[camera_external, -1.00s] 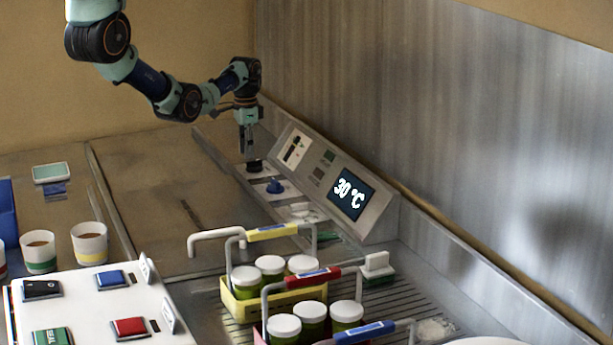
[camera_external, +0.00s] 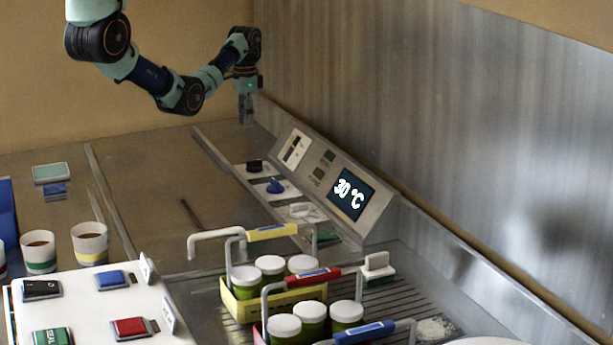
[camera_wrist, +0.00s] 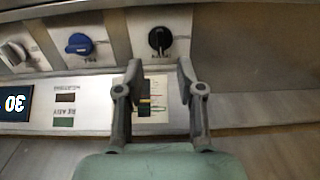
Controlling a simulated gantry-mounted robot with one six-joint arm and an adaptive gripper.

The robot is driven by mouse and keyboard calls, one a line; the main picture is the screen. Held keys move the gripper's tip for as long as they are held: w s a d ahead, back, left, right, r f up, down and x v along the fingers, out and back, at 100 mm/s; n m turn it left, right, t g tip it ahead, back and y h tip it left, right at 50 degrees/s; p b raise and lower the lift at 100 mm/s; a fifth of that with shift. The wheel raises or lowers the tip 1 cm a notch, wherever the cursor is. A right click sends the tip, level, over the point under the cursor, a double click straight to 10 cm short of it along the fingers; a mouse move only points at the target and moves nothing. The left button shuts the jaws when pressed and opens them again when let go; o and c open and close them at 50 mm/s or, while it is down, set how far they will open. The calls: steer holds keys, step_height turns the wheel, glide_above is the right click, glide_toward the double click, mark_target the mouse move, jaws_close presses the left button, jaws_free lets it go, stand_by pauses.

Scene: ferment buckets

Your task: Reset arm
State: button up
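My gripper (camera_external: 246,122) hangs pointing down above the far end of the control panel (camera_external: 374,222), clear of it. In the wrist view my gripper (camera_wrist: 158,72) has its two fingers apart with nothing held between them. The black knob (camera_external: 255,166) stands on its pale plate below the gripper, and it also shows beyond the fingertips in the wrist view (camera_wrist: 160,40). The blue knob (camera_external: 275,186) sits nearer on the same ledge and also shows in the wrist view (camera_wrist: 79,44). The panel display (camera_external: 350,194) reads 30 °C.
A yellow-handled carrier (camera_external: 240,306) and a red-handled one hold white-lidded jars on the slatted drain area. The metal wall (camera_external: 430,130) rises at right. The middle counter is mostly clear.

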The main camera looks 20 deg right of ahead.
steer(key=w+a+r+n+t+h, duration=0.1)
steer(key=w+a+n+t, duration=0.4)
steer(key=a, duration=0.6)
steer(key=w+a+r+n+t+h, duration=0.15)
steer(key=w+a+n, duration=0.35)
steer(key=a, duration=0.5)
steer(key=s+a+r+n+t, duration=0.2)
steer(key=a+r, duration=0.2)
steer(key=a, duration=0.3)
steer(key=s+a+r+n+t+y, duration=0.1)
steer(key=a+r+n+t, duration=0.1)
steer(key=a, duration=0.5)
steer(key=s+a+r+n+t+y, duration=0.1)
steer(key=s+a+r+n+t, duration=0.1)
steer(key=a+r, duration=0.4)
steer(key=shift+s+a+r+n, duration=0.15)
steer(key=shift+s+a+n, duration=0.2)
steer(key=shift+a+n, duration=0.45)
steer(key=shift+y, duration=0.25)
